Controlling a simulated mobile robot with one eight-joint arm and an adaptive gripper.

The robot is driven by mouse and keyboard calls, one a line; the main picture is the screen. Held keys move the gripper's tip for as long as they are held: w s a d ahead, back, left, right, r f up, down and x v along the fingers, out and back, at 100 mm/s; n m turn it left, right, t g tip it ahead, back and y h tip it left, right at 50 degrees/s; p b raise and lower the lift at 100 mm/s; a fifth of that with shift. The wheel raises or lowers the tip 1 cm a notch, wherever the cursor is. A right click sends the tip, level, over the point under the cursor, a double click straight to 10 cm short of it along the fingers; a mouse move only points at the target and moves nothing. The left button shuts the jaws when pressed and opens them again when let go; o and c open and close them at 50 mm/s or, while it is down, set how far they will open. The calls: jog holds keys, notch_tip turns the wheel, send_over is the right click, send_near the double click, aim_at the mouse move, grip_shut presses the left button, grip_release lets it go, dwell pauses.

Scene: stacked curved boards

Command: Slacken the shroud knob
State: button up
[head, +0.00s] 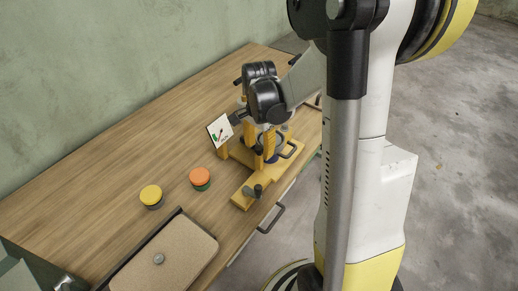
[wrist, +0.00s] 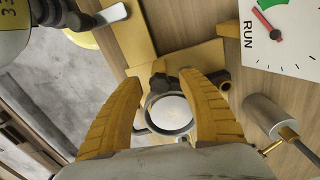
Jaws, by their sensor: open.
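My gripper (head: 264,152) points down over the yellow fixture (head: 242,199) on the bench in the head view. In the wrist view its two yellow fingers (wrist: 160,76) are spread apart with nothing held. A small dark knob (wrist: 160,84) shows between the fingertips, at the edge of a dark ring around a pale round disc (wrist: 169,114). It looks like the shroud knob. Neither finger visibly touches it, and the height gap cannot be told. In the head view, my gripper and the fixture hide this knob.
A sign with a dial (head: 219,130) stands beside the fixture; its "RUN" label (wrist: 248,32) shows close by. A grey cylinder (wrist: 264,115) is at right. Orange (head: 201,175) and yellow (head: 151,193) buttons and a tan-lidded box (head: 180,248) are on the bench. A dark clamp knob (head: 253,190) is on the fixture's front end.

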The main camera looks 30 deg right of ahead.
aim_at(259, 147)
grip_shut()
jog(key=shift+n, duration=0.8)
grip_release()
jog(key=shift+r, duration=0.15)
notch_tip(259, 147, up, 12)
